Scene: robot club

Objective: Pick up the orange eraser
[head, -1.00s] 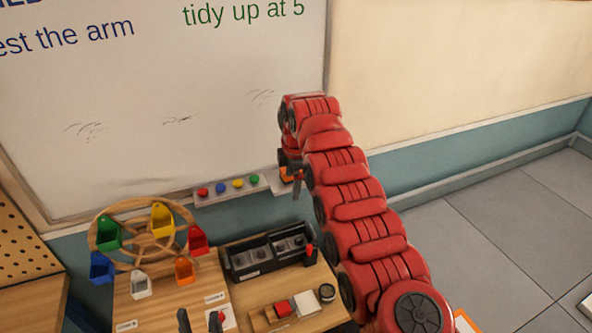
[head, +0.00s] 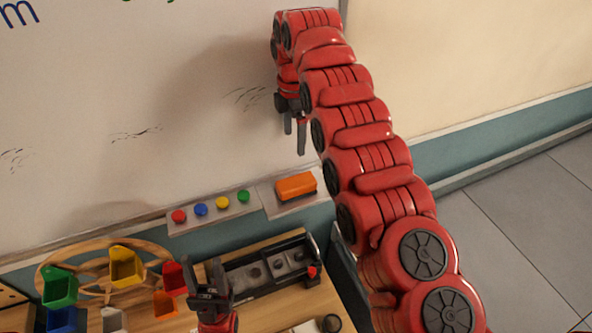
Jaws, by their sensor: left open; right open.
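The orange eraser (head: 297,186) lies on the right part of the ledge (head: 279,206) under the whiteboard. My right gripper (head: 295,138) hangs in front of the whiteboard, above the eraser in the picture. Its fingers point down, and it is open and empty, apart from the eraser. My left gripper (head: 208,279) is low in the view, over the wooden table, open and empty.
Several coloured magnets (head: 222,203) sit on the ledge left of the eraser. Below stand a wooden wheel with coloured bins (head: 125,267) and a black tray (head: 285,262) on the table. Clear floor (head: 510,225) lies to the right.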

